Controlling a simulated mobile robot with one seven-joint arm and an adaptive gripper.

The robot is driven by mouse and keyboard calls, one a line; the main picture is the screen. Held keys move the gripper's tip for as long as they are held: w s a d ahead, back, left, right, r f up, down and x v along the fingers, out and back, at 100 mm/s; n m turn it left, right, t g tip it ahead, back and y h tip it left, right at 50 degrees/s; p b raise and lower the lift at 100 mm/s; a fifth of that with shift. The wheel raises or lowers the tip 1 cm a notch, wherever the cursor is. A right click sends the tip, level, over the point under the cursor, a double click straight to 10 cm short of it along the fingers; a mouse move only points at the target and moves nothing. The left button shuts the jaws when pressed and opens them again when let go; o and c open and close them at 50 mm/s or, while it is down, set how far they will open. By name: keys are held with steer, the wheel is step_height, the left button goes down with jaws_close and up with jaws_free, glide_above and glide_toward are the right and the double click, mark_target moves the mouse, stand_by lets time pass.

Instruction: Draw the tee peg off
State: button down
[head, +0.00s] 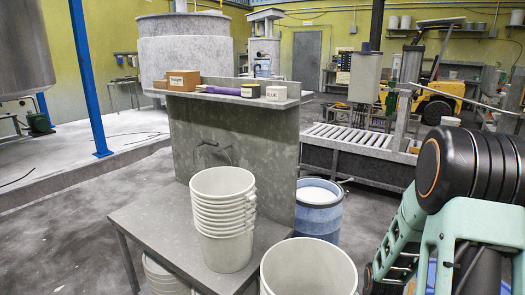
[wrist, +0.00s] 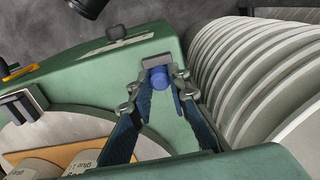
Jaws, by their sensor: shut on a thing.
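The tee peg (wrist: 158,77) shows in the wrist view as a short round blue-violet end against a grey metal block on a green housing (wrist: 100,62). My gripper (wrist: 160,90) has its two dark blue-padded fingers closed in on either side of the peg, with their tips at it. It is shut on the peg. The rest of the peg is hidden by the fingers and the block, so I cannot tell how deep it sits. In the head view I cannot make out the peg.
Stacked pale pails stand close to the right in the wrist view (wrist: 262,75) and on a grey table (head: 160,235) in the head view. A round plate with labelled pieces lies at the lower left (wrist: 30,135). A blue drum (head: 318,215) stands behind the table.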

steer(key=shift+r+p, duration=0.3)
steer(key=shift+r+p, duration=1.75)
steer(key=shift+r, duration=0.6)
